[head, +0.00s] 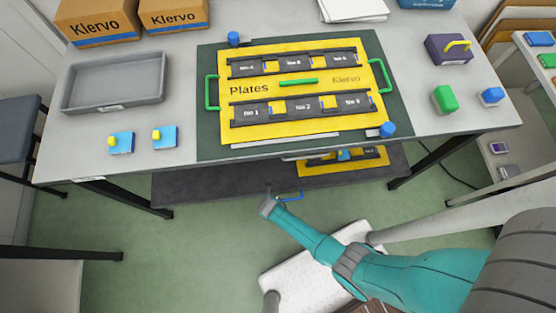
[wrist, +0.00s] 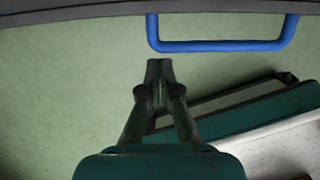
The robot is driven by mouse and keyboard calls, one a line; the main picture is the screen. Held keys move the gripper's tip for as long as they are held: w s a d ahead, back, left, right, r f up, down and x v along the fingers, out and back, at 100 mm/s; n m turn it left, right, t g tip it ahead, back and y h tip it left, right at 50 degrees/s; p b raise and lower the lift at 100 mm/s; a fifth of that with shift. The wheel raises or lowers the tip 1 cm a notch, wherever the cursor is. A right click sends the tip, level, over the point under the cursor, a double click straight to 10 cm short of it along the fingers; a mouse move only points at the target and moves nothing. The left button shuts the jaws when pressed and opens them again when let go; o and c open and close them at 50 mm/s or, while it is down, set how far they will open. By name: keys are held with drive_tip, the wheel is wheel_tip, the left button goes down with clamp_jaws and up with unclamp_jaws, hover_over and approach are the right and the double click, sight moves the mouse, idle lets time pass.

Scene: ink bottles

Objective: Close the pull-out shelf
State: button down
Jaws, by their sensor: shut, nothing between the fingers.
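The pull-out shelf (head: 220,187) is a dark grey board under the table, and it sticks out past the table's front edge. A blue bar handle (head: 290,197) is on its front. In the wrist view the shelf's front edge (wrist: 80,11) runs along the top, with the blue handle (wrist: 222,46) below it. My gripper (head: 267,192) is at the shelf's front, by the left end of the handle. In the wrist view my gripper (wrist: 159,66) is shut and empty, its tips just below the handle's left part; contact cannot be told.
A yellow plate frame (head: 318,169) lies on the shelf, partly hidden by the table (head: 180,95). The table holds a yellow plate board (head: 300,93), a grey tray (head: 113,82) and several small bottles. Table legs (head: 150,200) stand at both sides.

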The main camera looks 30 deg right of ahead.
drive_tip(key=v, duration=0.9)
drive_tip(key=s+d+r+m+t+y, duration=0.2)
drive_tip(key=s+d+r+m+t, duration=0.35)
drive_tip(key=s+r+m, duration=0.75)
drive_tip(key=s+d+r+m+t, duration=0.1)
drive_tip(key=s+r+m+t, duration=0.1)
drive_tip(key=r+m, duration=0.4)
drive_tip(key=s+d+r+m+t, duration=0.1)
drive_tip(key=r+m, duration=0.5)
drive_tip(key=r, duration=1)
drive_tip(key=s+d+r+m+t+h, duration=0.1)
drive_tip(key=s+d+r+m+t, duration=0.1)
drive_tip(key=s+r+m+t, duration=0.2)
wheel_tip(320, 180, up, 8)
drive_tip(key=m, duration=0.3)
